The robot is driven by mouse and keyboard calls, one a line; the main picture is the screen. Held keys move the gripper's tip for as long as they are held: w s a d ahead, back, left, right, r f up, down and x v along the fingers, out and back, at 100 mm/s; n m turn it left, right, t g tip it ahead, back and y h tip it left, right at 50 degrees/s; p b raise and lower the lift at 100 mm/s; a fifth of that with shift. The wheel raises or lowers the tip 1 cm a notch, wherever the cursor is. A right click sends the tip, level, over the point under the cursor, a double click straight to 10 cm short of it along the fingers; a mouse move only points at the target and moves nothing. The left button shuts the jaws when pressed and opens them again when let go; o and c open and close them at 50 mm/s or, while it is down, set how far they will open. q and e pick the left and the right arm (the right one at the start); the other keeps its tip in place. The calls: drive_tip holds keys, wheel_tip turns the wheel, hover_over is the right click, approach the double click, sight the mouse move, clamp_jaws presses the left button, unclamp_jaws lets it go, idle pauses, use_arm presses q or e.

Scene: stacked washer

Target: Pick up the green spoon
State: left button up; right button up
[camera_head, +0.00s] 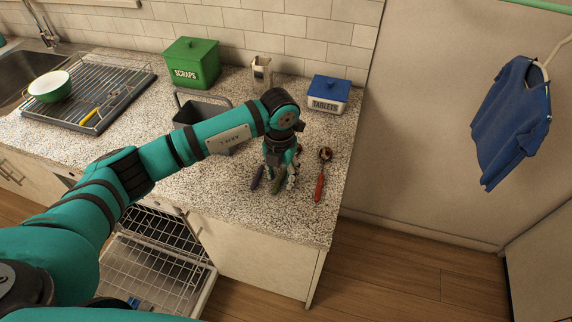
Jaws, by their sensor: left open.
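A green utensil handle (277,184), likely the green spoon's, lies on the speckled counter near its front right end. My left gripper (278,180) points down right over it, with its fingers open on either side of the handle. The gripper hides the rest of the spoon. I cannot tell whether the fingers touch it. My right gripper is not in view.
A dark purple handle (257,177) lies close left of the gripper, and a red-handled spoon (320,186) to its right. A dark bin (201,111), green scraps box (192,64) and blue-lidded tablets box (328,94) stand behind. The dishwasher (155,270) is open below.

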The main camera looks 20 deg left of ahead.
use_arm(q)
clamp_jaws()
drive_tip(key=shift+r, duration=0.15)
idle(0.4)
drive_tip(key=shift+r+b, duration=0.5)
drive_tip(key=shift+r, duration=0.1)
drive_tip(key=shift+s+a+r+b, duration=0.1)
drive_tip(key=shift+r+b, duration=0.2)
drive_tip(key=shift+r, duration=0.15)
drive_tip(key=shift+s+a+r+b, duration=0.1)
drive_tip(key=shift+r+b, duration=0.2)
drive_tip(key=shift+r, duration=0.15)
drive_tip(key=s+a+b, duration=0.1)
drive_tip(key=s+a, duration=0.1)
drive_tip(key=s, duration=0.2)
drive_tip(key=s+a+r+b, duration=0.1)
drive_tip(key=s+a, duration=0.2)
drive_tip(key=s, duration=0.1)
drive_tip(key=s+a+b, duration=0.2)
drive_tip(key=s, duration=0.2)
drive_tip(key=shift+s+a+r, duration=0.15)
drive_tip(key=shift+a+r, duration=0.1)
drive_tip(key=shift+a, duration=0.1)
wheel_tip(320, 180, up, 15)
drive_tip(key=p, duration=0.9)
drive_tip(key=shift+s+a, duration=0.2)
drive_tip(key=shift+s, duration=0.2)
drive_tip(key=shift+f, duration=0.1)
